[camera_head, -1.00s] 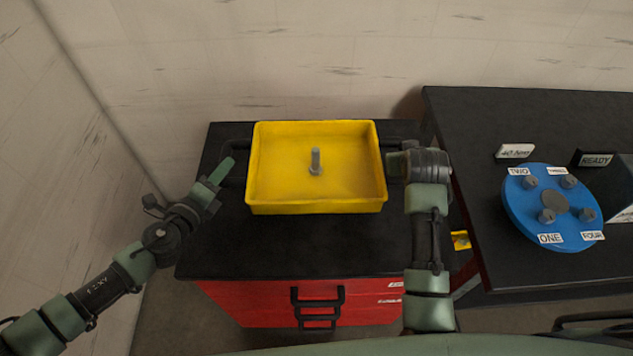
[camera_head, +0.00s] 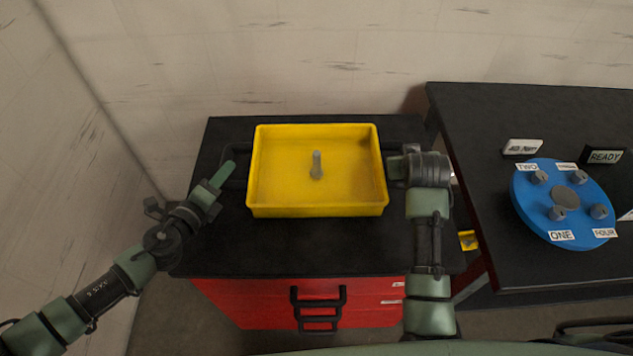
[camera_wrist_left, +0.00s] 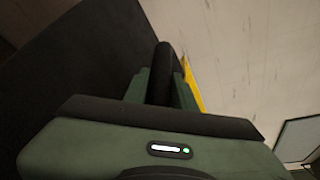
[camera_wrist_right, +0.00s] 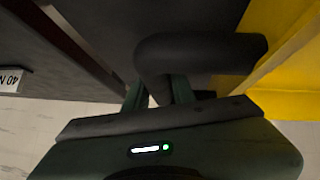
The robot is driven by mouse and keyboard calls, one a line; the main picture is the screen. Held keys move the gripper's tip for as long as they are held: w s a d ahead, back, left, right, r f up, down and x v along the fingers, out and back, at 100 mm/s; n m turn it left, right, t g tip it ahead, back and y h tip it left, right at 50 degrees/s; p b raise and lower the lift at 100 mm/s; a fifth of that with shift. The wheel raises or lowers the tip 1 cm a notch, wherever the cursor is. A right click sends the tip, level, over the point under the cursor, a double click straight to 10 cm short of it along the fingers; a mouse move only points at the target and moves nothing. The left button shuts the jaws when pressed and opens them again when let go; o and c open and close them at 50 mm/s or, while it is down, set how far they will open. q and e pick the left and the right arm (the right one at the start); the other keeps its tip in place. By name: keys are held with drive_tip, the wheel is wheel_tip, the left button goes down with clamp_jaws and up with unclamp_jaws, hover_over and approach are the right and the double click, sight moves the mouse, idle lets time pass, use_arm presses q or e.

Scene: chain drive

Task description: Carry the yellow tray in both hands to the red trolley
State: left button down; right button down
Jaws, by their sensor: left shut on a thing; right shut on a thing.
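The yellow tray (camera_head: 318,210) shows over the black top of the red trolley (camera_head: 250,303) in the head view. A grey bolt (camera_head: 316,165) stands upright inside it. I cannot tell whether the tray rests on the top or hangs just above it. My left gripper (camera_head: 226,170) is shut on the tray's dark left handle, which also shows in the left wrist view (camera_wrist_left: 162,75). My right gripper (camera_head: 396,167) is at the tray's right side, shut on the right handle (camera_wrist_right: 195,52). The tray looks about level.
A black table (camera_head: 470,150) stands to the right of the trolley. It bears a blue disc (camera_head: 540,210) with several bolts and labels, and a READY sign (camera_head: 604,157). Pale walls close off the back and left. Bare trolley top lies in front of the tray.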

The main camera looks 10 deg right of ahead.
use_arm(q)
drive_tip(key=shift+d+f+b, duration=0.15)
drive_tip(key=shift+f+b, duration=0.3)
drive_tip(key=shift+f, duration=0.1)
use_arm(e)
drive_tip(key=shift+w+a+f, duration=0.1)
drive_tip(key=shift+a+f, duration=0.05)
drive_tip(key=shift+f, duration=0.45)
use_arm(q)
drive_tip(key=c, duration=1.1)
unclamp_jaws()
drive_tip(key=shift+s, duration=0.1)
drive_tip(key=shift+c, duration=0.2)
use_arm(e)
drive_tip(key=c, duration=1.2)
unclamp_jaws()
use_arm(q)
drive_tip(key=shift+r, duration=0.1)
use_arm(e)
drive_tip(key=shift+o, duration=0.2)
drive_tip(key=shift+s+r, duration=0.1)
drive_tip(key=shift+s, duration=0.1)
